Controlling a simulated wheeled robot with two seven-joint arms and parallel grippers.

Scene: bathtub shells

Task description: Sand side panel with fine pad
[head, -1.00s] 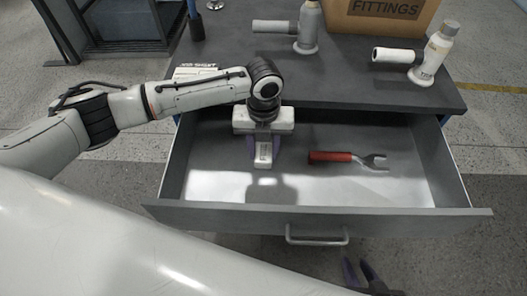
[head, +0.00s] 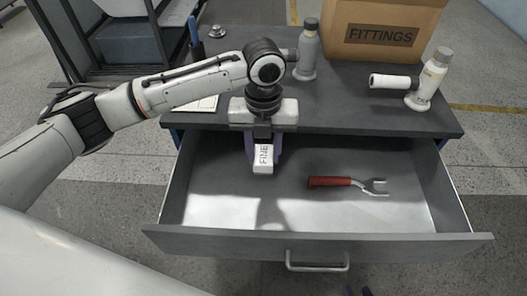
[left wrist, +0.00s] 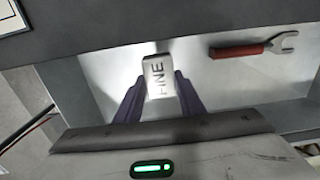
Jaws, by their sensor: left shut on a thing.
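The fine pad, a small white block marked FINE (head: 264,157), is held between the purple fingers of my left gripper (head: 264,150). It hangs over the open drawer, and it also shows in the left wrist view (left wrist: 157,76), with the left gripper's fingers (left wrist: 157,95) on either side. I cannot make out a side panel in these views.
The pulled-out grey drawer (head: 390,238) holds a red-handled fork-ended tool (head: 335,182). On the worktop (head: 340,95) stand a grey bottle (head: 307,50), a white bottle (head: 428,80) and a cardboard FITTINGS box (head: 380,32). The drawer's left part is empty.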

